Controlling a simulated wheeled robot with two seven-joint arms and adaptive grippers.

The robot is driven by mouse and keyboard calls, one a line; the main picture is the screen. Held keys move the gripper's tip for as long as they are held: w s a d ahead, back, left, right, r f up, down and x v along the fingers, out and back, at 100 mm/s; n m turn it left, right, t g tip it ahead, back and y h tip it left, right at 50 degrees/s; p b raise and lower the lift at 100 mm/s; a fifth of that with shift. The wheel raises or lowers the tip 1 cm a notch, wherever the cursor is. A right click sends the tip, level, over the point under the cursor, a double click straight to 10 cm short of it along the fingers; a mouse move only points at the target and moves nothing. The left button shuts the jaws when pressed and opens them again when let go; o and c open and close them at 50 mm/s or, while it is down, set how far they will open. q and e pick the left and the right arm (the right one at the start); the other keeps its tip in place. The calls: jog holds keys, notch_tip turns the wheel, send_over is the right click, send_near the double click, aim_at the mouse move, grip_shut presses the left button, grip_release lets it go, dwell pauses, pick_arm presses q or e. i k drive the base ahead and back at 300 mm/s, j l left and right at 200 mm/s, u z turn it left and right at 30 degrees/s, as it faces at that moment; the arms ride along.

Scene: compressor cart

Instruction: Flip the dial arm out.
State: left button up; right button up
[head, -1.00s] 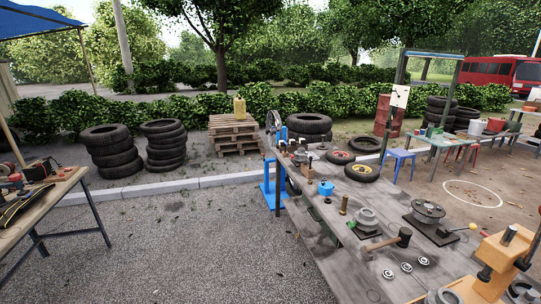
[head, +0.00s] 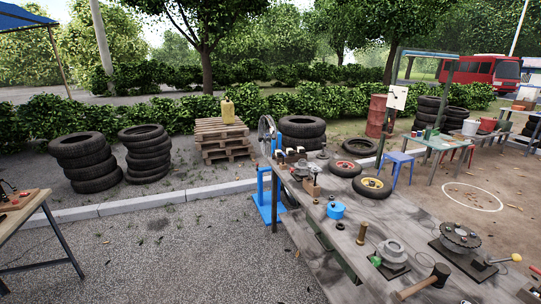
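I cannot pick out the dial arm for certain at this distance. A blue stand with a wheel (head: 266,134) rises at the far left corner of the long workbench (head: 325,262). Small metal parts sit on the bench top close to it, too small to tell apart. A round metal fixture on a plate (head: 392,254) and a larger dark disc fixture (head: 460,237) stand nearer on the bench. Neither of my grippers shows in the head view.
A mallet (head: 437,277), a brass-coloured post (head: 361,233) and a blue pot (head: 336,210) are on the bench. A second table (head: 27,212) stands at the left. Open gravel (head: 180,260) lies between them. Tyre stacks (head: 84,162) and a pallet stack (head: 224,140) stand behind the kerb.

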aim_at(272, 131)
jog(key=i+j+z, duration=0.35)
jog(key=i+j, duration=1.3)
jog(key=i, duration=0.15)
